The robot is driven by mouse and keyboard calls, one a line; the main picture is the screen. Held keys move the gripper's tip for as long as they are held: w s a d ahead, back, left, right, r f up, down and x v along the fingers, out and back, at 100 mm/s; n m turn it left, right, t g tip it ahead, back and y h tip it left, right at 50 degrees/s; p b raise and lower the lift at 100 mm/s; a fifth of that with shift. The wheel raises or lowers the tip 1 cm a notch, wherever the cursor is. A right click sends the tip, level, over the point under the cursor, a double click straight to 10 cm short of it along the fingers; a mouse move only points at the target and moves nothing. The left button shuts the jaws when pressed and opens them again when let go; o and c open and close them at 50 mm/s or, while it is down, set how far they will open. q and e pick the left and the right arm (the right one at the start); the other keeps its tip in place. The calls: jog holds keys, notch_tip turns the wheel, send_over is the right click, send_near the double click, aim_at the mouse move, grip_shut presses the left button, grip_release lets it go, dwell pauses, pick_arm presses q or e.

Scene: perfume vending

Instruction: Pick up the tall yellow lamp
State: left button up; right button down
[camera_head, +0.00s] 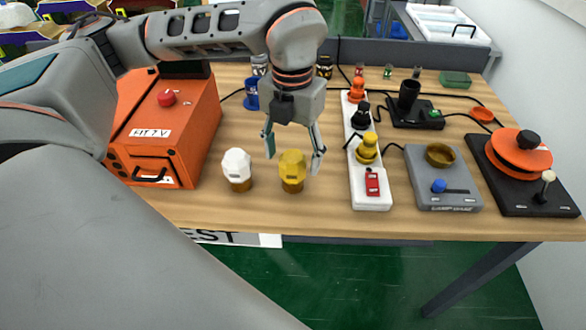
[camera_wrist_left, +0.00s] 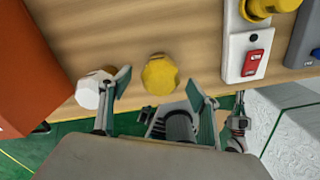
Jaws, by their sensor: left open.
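A yellow faceted lamp (camera_head: 292,165) with a brown base stands upright near the table's front edge, just right of a white faceted lamp (camera_head: 237,164). My left gripper (camera_head: 294,154) is open, pointing down, with one finger on each side of the yellow lamp in the head view. In the left wrist view the yellow lamp (camera_wrist_left: 160,75) shows between and just beyond the fingertips (camera_wrist_left: 159,84); I see no clear contact. The white lamp (camera_wrist_left: 92,90) is beside the left-hand finger in that view.
An orange box (camera_head: 160,130) stands left. A white power strip (camera_head: 371,192) with a yellow plug (camera_head: 366,148) and a red switch (camera_head: 372,182) is close on the right. Further right are a grey device (camera_head: 445,185) and a black base with an orange disc (camera_head: 517,153).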

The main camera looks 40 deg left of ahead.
pick_arm(q)
jog(key=shift+f, duration=1.5)
jog(key=c, duration=1.3)
jog(key=shift+r, duration=0.1)
notch_tip(320, 180, up, 20)
jog(key=p, duration=0.2)
jog(key=shift+d, duration=0.1)
